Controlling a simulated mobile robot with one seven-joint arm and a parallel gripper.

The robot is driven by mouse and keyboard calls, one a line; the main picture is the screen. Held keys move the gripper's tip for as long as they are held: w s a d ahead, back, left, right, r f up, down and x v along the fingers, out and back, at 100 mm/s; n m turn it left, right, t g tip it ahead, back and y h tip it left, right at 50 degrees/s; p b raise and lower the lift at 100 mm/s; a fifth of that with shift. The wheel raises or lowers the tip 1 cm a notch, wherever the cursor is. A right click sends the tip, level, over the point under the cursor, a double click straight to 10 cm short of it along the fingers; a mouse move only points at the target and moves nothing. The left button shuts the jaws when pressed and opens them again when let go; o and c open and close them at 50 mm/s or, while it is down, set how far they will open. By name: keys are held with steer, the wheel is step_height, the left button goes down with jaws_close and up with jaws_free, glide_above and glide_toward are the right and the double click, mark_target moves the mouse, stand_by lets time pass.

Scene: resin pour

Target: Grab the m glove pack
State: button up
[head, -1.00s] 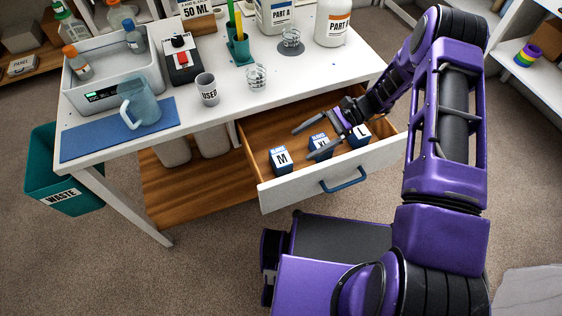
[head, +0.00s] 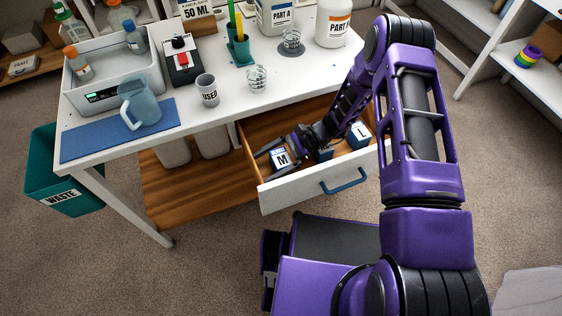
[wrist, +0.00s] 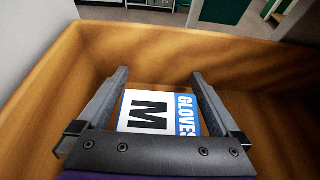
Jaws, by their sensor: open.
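The M glove pack (head: 281,159) is a small white and blue box in the open drawer (head: 301,189), at the drawer's left side. In the wrist view the M glove pack (wrist: 158,113) lies between the two fingers, with its M and GLOVES label showing. My gripper (head: 272,150) is open around the pack, one finger on each side. In the wrist view my gripper (wrist: 158,82) shows a narrow gap at the left finger; contact at the right finger is unclear. The pack's near end is hidden behind the gripper's palm.
The L glove pack (head: 359,135) lies to the right in the drawer. Another pack between them is mostly hidden by my gripper. The drawer walls (wrist: 103,41) rise around my gripper. The white table (head: 195,127) stands over the drawer's back, with a used cup (head: 207,90) near its edge.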

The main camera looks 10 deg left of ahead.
steer(key=c, duration=1.1)
